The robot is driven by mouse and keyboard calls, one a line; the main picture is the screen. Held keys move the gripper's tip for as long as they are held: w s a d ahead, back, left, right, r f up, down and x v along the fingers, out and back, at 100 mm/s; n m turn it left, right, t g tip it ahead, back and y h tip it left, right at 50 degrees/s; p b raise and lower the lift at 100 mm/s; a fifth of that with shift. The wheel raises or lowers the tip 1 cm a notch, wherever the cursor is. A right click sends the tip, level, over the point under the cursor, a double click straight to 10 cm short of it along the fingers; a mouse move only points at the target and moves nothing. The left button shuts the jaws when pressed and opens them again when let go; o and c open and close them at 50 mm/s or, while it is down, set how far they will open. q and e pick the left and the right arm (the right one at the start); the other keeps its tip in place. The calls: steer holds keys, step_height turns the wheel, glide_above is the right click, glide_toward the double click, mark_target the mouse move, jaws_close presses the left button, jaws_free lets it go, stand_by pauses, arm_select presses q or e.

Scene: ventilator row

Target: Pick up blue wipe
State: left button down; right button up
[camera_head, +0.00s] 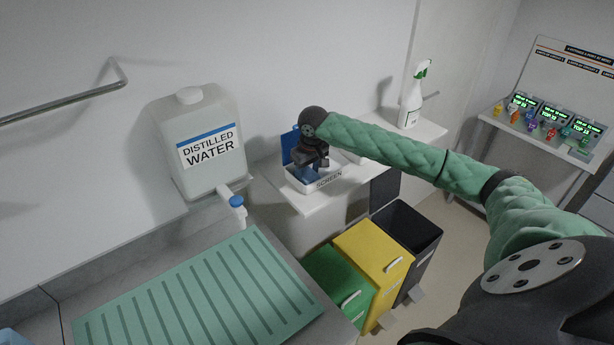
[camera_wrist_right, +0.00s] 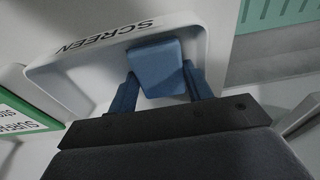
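The blue wipe (camera_wrist_right: 157,68) is a folded blue pad lying in a white tray marked SCREEN (camera_wrist_right: 60,75). The tray also shows on the small white shelf in the head view (camera_head: 333,182). My right gripper (camera_wrist_right: 158,76) is at the tray, its two blue fingers spread on either side of the wipe. I cannot tell whether the fingertips touch it. In the head view my right gripper (camera_head: 308,172) points down into the tray and hides most of the wipe. My left gripper is not in view.
A blue upright panel (camera_head: 289,145) stands behind the tray. A distilled water jug (camera_head: 196,125) with a tap is to the left, and a spray bottle (camera_head: 411,98) to the right. Green, yellow (camera_head: 371,255) and black bins stand below. A white box with a green label (camera_wrist_right: 28,118) is close beside the tray.

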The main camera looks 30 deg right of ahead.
mark_target(313, 171)
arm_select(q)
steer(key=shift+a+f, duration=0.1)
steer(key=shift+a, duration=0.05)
arm_select(e)
steer(key=shift+w, duration=0.1)
